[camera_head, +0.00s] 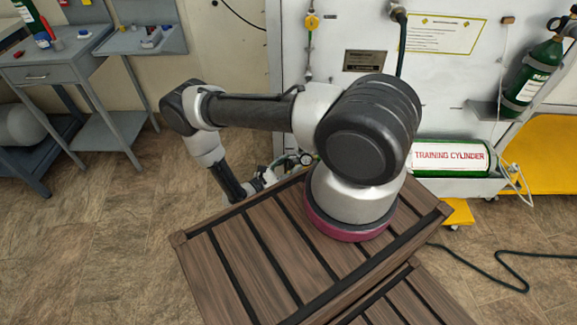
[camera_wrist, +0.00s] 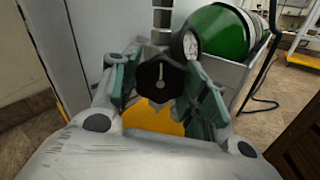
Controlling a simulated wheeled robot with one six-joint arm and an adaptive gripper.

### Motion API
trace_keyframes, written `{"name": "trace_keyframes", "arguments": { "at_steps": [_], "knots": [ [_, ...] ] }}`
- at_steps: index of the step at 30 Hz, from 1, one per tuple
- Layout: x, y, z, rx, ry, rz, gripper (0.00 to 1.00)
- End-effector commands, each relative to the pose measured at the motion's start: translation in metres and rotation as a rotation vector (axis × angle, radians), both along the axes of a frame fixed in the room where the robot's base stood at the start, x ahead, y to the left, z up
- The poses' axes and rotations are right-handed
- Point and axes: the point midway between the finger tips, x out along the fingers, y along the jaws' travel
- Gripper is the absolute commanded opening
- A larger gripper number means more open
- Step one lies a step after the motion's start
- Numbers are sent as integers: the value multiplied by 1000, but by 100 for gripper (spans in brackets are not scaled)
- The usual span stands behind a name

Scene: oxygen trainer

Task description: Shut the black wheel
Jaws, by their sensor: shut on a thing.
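The black wheel (camera_wrist: 161,84) shows in the middle of the wrist view, with a pale mark on its face. My gripper (camera_wrist: 165,92) has its two green-padded fingers on either side of the wheel and is shut on it. A round gauge (camera_wrist: 191,43) sits just behind and to the right of the wheel. It also shows in the head view (camera_head: 306,159). The wheel cannot be made out in the head view.
A green training cylinder (camera_head: 452,158) lies in a white tray against the white panel (camera_head: 440,85). In the wrist view the cylinder (camera_wrist: 220,33) is close on the right. A grey workbench (camera_head: 60,65) stands at the left. Open floor (camera_head: 110,230) lies left of the wooden platform.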

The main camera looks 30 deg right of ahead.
Motion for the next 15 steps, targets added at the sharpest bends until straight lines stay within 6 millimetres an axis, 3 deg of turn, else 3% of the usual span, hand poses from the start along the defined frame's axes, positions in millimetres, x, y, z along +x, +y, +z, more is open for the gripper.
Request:
{"name": "trace_keyframes", "arguments": {
  "at_steps": [15],
  "knots": [
    [-1,0,-1,10,-41,0,21]
  ]
}}
